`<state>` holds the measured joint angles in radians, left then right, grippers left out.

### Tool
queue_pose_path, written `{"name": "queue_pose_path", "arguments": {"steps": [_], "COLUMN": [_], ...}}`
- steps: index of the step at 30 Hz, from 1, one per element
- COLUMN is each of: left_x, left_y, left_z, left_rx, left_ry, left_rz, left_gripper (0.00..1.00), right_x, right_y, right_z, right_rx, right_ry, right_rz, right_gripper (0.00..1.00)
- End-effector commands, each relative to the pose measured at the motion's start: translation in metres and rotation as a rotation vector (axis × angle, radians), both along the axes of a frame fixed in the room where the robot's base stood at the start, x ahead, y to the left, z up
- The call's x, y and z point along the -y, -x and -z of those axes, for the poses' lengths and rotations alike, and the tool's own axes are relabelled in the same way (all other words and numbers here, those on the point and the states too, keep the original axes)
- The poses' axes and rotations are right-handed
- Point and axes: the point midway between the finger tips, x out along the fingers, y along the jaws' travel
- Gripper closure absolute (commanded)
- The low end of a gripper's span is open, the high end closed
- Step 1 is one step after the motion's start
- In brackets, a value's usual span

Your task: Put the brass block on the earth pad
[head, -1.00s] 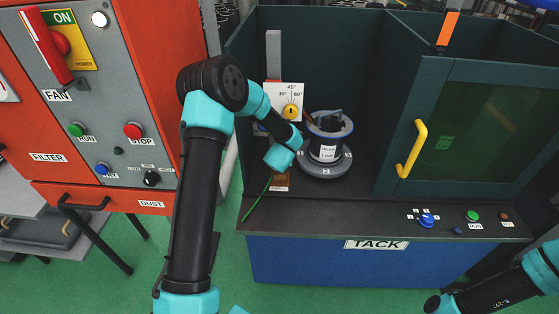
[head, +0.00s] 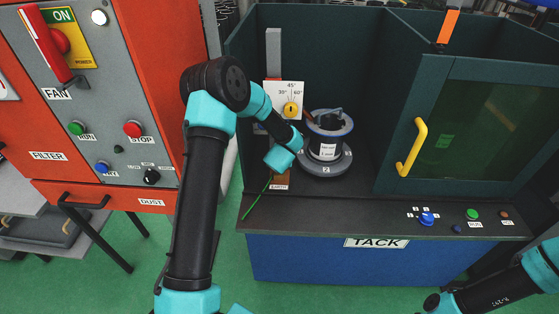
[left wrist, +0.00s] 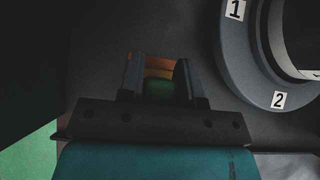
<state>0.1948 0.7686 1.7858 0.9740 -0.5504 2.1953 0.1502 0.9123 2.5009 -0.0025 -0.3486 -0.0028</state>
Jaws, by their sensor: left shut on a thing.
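My left arm reaches into the booth in the head view, and its wrist hides the left gripper there. In the left wrist view the left gripper (left wrist: 158,78) is shut on the brass block (left wrist: 158,73), an orange-brown piece between the fingertips. A green lead runs from the wrist area over the booth's front edge in the head view. The earth pad (head: 283,177) is a brown patch labelled EARTH, just below my wrist and partly covered by it. I cannot tell whether the block touches the pad. My right gripper is out of view.
A grey flanged cylinder (head: 325,148) stands close to the right of my left wrist, on a numbered round base (head: 326,168).

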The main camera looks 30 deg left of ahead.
Motion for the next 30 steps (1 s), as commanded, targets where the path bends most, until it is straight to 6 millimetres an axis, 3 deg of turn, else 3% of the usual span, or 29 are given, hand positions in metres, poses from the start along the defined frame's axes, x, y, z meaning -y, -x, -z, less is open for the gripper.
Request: {"name": "queue_pose_path", "arguments": {"steps": [1, 2, 11, 22, 30], "left_x": [0.0, 0.0, 0.0, 0.002, 0.013], "left_y": [0.0, 0.0, 0.0, 0.003, 0.023], "left_z": [0.0, 0.0, 0.0, -0.003, -0.028], "left_rx": [0.001, 0.001, 0.0, -0.001, 0.001], "left_ry": [0.0, 0.0, 0.0, 0.0, 0.0], "left_rz": [0.0, 0.0, 0.0, 0.0, -0.001], "left_gripper": [1.0, 0.67, 0.39, 0.38, 0.38], "right_x": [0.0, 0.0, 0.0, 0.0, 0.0], "right_y": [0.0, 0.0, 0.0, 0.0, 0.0], "right_z": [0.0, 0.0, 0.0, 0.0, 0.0], "right_rx": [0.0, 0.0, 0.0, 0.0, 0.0], "right_ry": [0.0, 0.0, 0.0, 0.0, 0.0], "right_rz": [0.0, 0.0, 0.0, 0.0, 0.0], "right_gripper": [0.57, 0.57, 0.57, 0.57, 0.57]}}
